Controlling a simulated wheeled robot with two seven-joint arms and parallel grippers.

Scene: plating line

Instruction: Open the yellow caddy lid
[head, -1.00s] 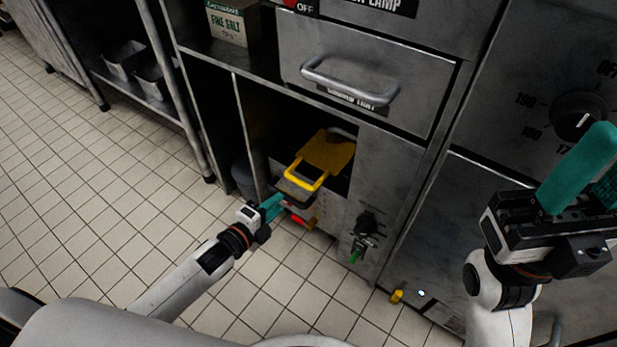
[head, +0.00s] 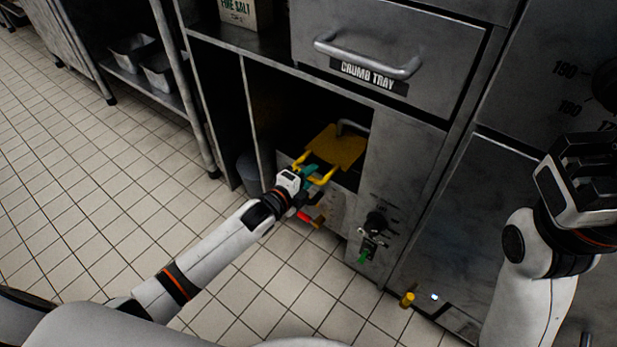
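The yellow caddy lid (head: 338,147) lies in the open bay under the crumb tray drawer, with its yellow loop handle (head: 325,181) facing me. My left gripper (head: 309,175) is at this handle, its teal fingers overlapping the loop. Whether the fingers are open or closed on the handle cannot be made out. The lid appears down over the caddy, whose body is mostly hidden. My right gripper (head: 590,170) is at the right edge, away from the caddy, with its fingertips not clearly visible.
The crumb tray drawer (head: 385,55) with its bar handle is above the bay. A panel with a black knob (head: 376,222) and green-tipped valve (head: 364,256) stands right of the bay. A grey bin (head: 248,172) is left.

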